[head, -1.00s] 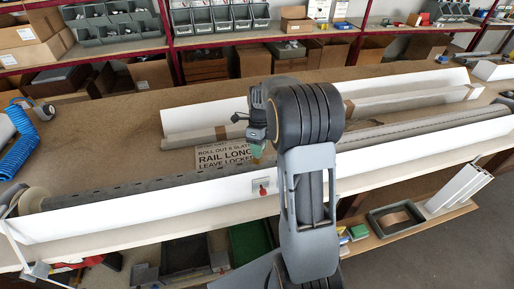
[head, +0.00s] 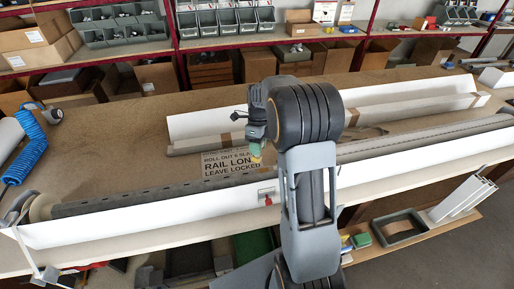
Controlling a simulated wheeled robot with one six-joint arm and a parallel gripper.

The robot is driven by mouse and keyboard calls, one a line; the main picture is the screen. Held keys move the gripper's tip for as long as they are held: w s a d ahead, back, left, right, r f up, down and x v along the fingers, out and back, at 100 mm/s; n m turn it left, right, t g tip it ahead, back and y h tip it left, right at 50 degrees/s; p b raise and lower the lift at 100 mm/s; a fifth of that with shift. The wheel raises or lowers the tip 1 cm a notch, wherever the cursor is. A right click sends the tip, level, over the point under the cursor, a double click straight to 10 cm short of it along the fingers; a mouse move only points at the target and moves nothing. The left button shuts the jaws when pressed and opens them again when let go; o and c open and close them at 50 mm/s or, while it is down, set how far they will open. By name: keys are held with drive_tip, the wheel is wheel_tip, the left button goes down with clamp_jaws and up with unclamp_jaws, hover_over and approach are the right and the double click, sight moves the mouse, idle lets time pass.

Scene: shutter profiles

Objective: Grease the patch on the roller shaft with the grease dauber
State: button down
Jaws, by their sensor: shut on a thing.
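My gripper (head: 256,132) hangs above the bench, left of my arm. It is shut on the grease dauber (head: 256,149), of which a green part and a small yellowish tip show below the jaws. The roller shaft (head: 160,188) is a long grey bar with dark slots, running across the bench behind a white board. My arm hides its middle. The dauber's tip is in the air over the sign, apart from the shaft as far as I can see. I cannot make out the grease patch.
A sign (head: 229,163) lies behind the shaft. The white board (head: 150,217) runs along the front, with a red switch (head: 267,198) on it. A wrapped long tube (head: 205,144) lies farther back. A blue coiled hose (head: 27,150) is at left. The bench's back left is clear.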

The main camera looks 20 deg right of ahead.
drive_tip(key=shift+p+v, duration=0.55)
drive_tip(key=shift+v, duration=0.45)
drive_tip(key=shift+s+p+v, duration=0.1)
drive_tip(key=shift+p+v, duration=0.15)
drive_tip(key=shift+v, duration=0.4)
drive_tip(key=shift+s+p+v, duration=0.15)
drive_tip(key=shift+p+v, duration=0.1)
drive_tip(key=shift+v, duration=0.4)
drive_tip(key=shift+a, duration=0.2)
drive_tip(key=shift+s, duration=0.1)
